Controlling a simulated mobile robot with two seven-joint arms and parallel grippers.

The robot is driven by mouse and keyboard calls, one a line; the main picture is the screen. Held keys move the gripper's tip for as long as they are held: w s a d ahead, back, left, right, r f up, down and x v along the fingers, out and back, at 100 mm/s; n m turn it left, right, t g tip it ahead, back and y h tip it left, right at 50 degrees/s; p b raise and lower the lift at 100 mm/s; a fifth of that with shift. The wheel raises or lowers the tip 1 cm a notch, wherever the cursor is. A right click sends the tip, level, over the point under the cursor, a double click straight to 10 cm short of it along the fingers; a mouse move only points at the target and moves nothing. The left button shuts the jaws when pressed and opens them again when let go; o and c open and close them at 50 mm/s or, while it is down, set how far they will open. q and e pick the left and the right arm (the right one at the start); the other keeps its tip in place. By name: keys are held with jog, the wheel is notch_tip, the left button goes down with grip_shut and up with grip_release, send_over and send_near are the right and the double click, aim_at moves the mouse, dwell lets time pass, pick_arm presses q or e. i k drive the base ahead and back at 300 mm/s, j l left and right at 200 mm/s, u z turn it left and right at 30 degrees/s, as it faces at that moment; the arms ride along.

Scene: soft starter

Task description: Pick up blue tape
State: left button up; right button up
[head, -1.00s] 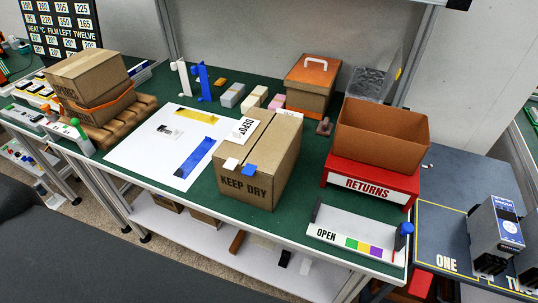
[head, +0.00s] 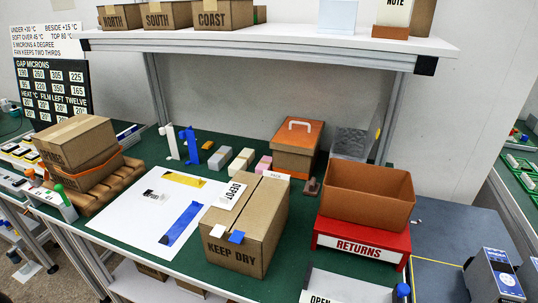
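A long blue strip of tape (head: 181,224) lies flat on a white sheet (head: 130,205) on the green tabletop. Its near end is close to the left side of the KEEP DRY carton. An upright blue object (head: 190,145) stands behind the sheet, next to a similar white one (head: 170,143). I cannot tell which of these blue things is the task's tape. Neither of my grippers is in view.
A yellow strip (head: 184,179) also lies on the sheet. Stacked cartons (head: 75,143) stand on a wooden pallet at left. An orange-lidded box (head: 297,148) stands behind. A brown bin (head: 368,195) sits on a red RETURNS stand (head: 362,240). A white shelf (head: 270,42) overhangs the back.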

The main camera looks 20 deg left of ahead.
aim_at(173, 234)
jog(key=u, duration=1.25)
